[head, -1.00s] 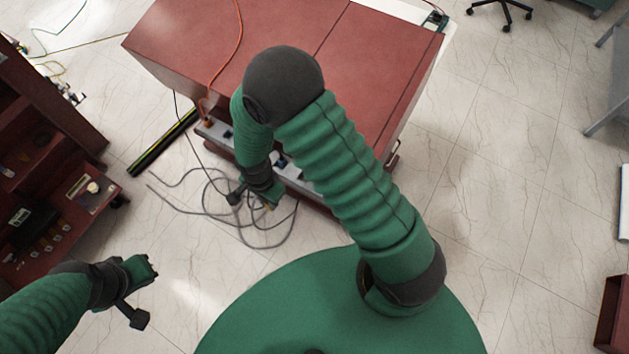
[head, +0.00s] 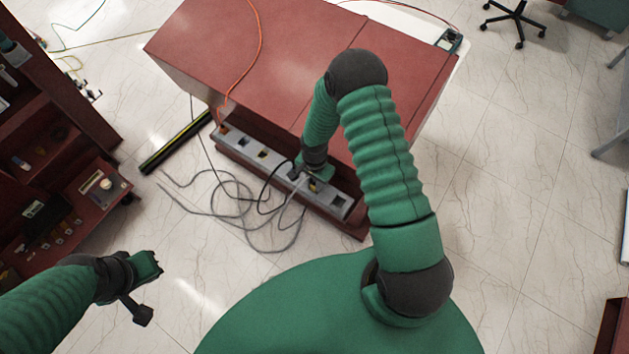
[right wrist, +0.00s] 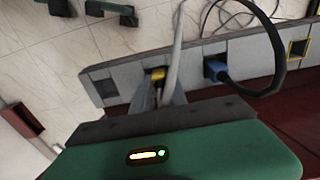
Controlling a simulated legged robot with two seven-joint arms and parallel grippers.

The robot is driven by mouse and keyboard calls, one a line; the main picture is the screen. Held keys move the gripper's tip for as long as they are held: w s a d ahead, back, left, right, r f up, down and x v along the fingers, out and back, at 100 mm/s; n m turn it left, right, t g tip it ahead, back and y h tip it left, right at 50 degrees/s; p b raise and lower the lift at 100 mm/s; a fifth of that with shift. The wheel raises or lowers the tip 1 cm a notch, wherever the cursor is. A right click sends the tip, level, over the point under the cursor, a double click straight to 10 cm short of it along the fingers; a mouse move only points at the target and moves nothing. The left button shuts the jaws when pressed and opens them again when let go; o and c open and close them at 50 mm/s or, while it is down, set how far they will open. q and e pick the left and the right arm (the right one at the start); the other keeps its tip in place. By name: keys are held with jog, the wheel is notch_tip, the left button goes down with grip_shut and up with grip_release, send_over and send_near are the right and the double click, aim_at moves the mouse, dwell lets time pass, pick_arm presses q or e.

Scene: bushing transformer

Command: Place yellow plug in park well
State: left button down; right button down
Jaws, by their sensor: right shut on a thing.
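The yellow plug (right wrist: 157,73) with a grey cable is between the fingers of my right gripper (right wrist: 158,92) in the right wrist view. The gripper is shut on it, against the grey socket strip (right wrist: 125,64). I cannot tell whether the plug sits in a well or just above it. A dark square well (right wrist: 105,88) is empty to its left; a yellow-rimmed well (right wrist: 298,48) lies far right. In the head view my right gripper (head: 312,181) is at the right part of the strip. My left gripper (head: 150,266) is over the floor; its jaws are unclear.
A blue plug (right wrist: 215,70) with a black cable sits in the strip close to my right gripper. Loose cables (head: 235,205) lie on the floor before the red cabinet (head: 300,50). An orange cable (head: 248,60) crosses its top. Red shelves (head: 75,190) stand left.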

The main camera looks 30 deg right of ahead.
jog(key=shift+f, duration=0.1)
jog(key=c, duration=1.3)
grip_release()
jog(key=shift+s+d, duration=0.1)
jog(key=shift+d, duration=0.2)
jog(key=shift+a+r, duration=0.1)
jog(key=shift+r, duration=0.5)
notch_tip(320, 180, up, 12)
jog(key=s+a+r+n+t, duration=0.1)
jog(key=s+a+r+n, duration=0.1)
jog(key=s+r+n, duration=0.1)
jog(key=s+a+r+n, duration=0.3)
jog(key=r+n, duration=0.1)
jog(key=n, duration=0.2)
jog(key=s+a+r+n+t+b, duration=0.1)
jog(key=s+a+r+n, duration=0.1)
jog(key=s+r+n, duration=0.1)
jog(key=shift+a+r+n+t, duration=0.2)
jog(key=shift+r+n+t, duration=0.1)
jog(key=shift+r+n, duration=0.4)
